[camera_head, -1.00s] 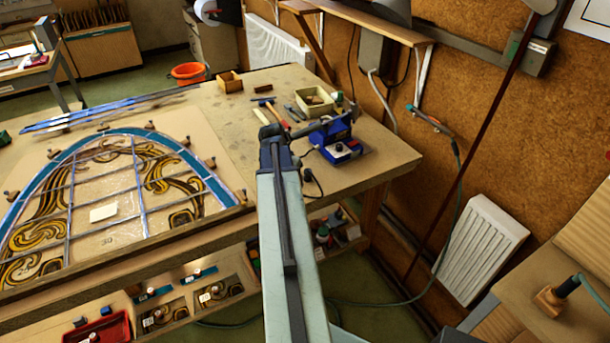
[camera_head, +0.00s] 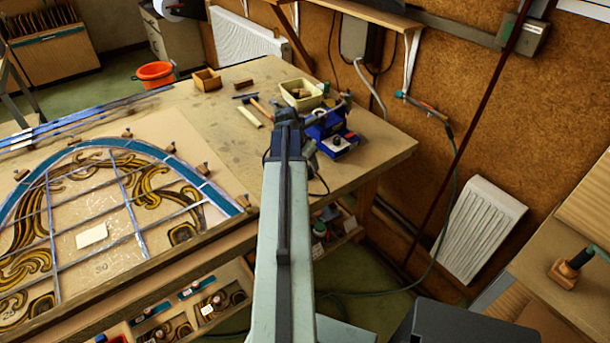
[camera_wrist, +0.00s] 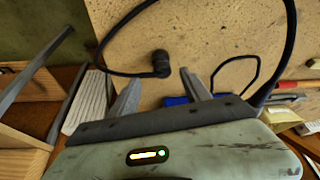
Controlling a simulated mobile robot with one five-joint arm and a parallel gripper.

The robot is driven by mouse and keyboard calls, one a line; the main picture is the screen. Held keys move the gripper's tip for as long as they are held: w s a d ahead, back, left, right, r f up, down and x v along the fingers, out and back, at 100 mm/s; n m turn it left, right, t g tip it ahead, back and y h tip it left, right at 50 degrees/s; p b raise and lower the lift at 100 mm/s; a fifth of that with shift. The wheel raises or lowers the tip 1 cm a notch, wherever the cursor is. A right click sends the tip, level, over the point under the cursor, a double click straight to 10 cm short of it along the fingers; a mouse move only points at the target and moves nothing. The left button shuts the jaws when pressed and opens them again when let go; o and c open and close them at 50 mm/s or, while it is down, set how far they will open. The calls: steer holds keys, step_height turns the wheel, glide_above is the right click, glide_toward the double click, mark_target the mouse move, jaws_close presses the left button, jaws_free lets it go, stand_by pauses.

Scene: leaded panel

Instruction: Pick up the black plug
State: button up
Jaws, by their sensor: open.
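The black plug (camera_wrist: 161,63) lies on the tan bench top (camera_wrist: 190,35) in the wrist view, its black cord (camera_wrist: 104,50) looping away to the left and up. My gripper (camera_wrist: 160,77) is open and empty. Its two fingers point toward the plug, which shows just beyond the gap between the tips; touching or height above it cannot be told. In the head view the plug is hidden behind my arm, and only a piece of dark cord shows beside it.
A blue soldering station (camera_head: 338,143) stands close to the plug's side of the bench, with a cream tray (camera_head: 300,95) behind it. The leaded panel (camera_head: 110,205) lies on the left. A white radiator (camera_head: 480,228) is on the right wall.

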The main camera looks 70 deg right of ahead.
mark_target(309, 168)
steer(key=shift+w+d+f, duration=0.15)
steer(key=shift+d+f, duration=0.05)
steer(key=shift+f, duration=0.55)
steer(key=shift+r, duration=0.1)
steer(key=b+x, duration=0.5)
jaws_close()
